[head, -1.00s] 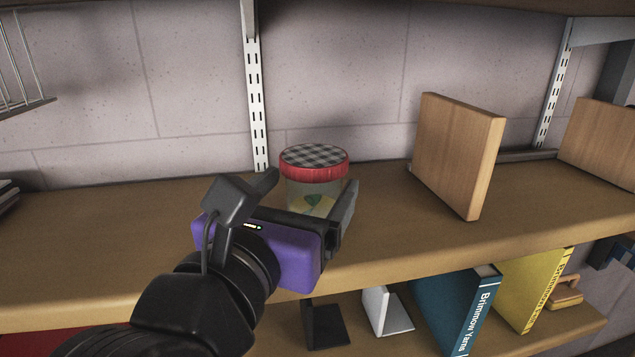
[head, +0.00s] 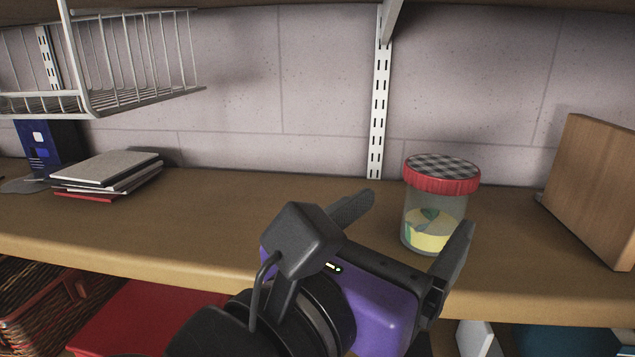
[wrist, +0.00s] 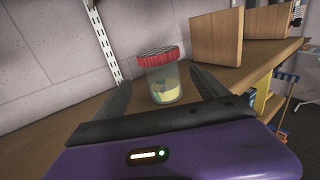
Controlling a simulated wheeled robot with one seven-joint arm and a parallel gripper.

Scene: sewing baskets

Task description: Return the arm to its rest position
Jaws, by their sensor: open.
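My gripper (head: 408,222) is open, with its two dark fingers spread apart and nothing held between them. It is in front of the wooden shelf (head: 250,215). A clear jar (head: 436,212) with a red-rimmed, checkered lid stands upright on the shelf, with something yellow and green inside. In the wrist view the jar (wrist: 160,82) shows beyond and between the open fingertips, apart from them as far as I can tell. My gripper's purple body hides part of the shelf's front edge.
A wooden block (head: 594,190) stands right of the jar. A stack of notebooks (head: 108,172) and a dark blue box (head: 48,148) are at the left. A white wire basket (head: 140,65) hangs above them. A red item (head: 150,318) and a wicker basket (head: 40,300) sit below.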

